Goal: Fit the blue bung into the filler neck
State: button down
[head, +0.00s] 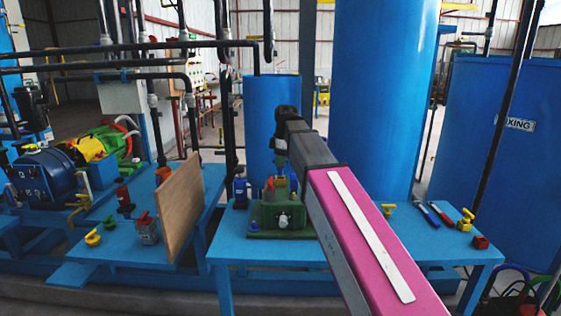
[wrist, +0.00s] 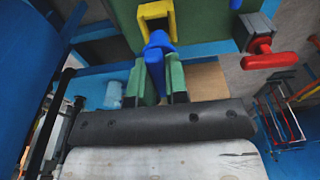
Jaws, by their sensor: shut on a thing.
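My gripper (wrist: 158,66) has green fingers and is shut on the blue bung (wrist: 156,43), which sticks out beyond the fingertips in the wrist view. The bung's far end overlaps the edge of a square yellow piece (wrist: 142,14), which looks like the filler neck. I cannot tell whether the two touch. In the head view my gripper (head: 281,162) points down above the green unit (head: 262,219), with yellow (head: 281,187) showing just below it. The bung is too small to make out clearly there.
A red-handled tap (wrist: 268,60) is right of the neck. On the blue bench (head: 235,250), a blue bottle-like item (head: 240,190) stands left of the unit. Yellow valve pieces (head: 467,219) and tools (head: 440,214) lie to the right. A brown board (head: 180,208) stands on the left bench.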

aim_at(280, 169)
jog(key=shift+f, duration=1.8)
jog(key=c, duration=1.1)
grip_release()
jog(key=shift+o, duration=0.2)
jog(key=r, duration=0.6)
jog(key=d+r, duration=0.1)
jog(key=r, duration=0.2)
jog(key=shift+r, duration=0.15)
jog(key=shift+d+r, duration=0.15)
jog(key=shift+r, duration=0.6)
jog(key=shift+s, duration=0.1)
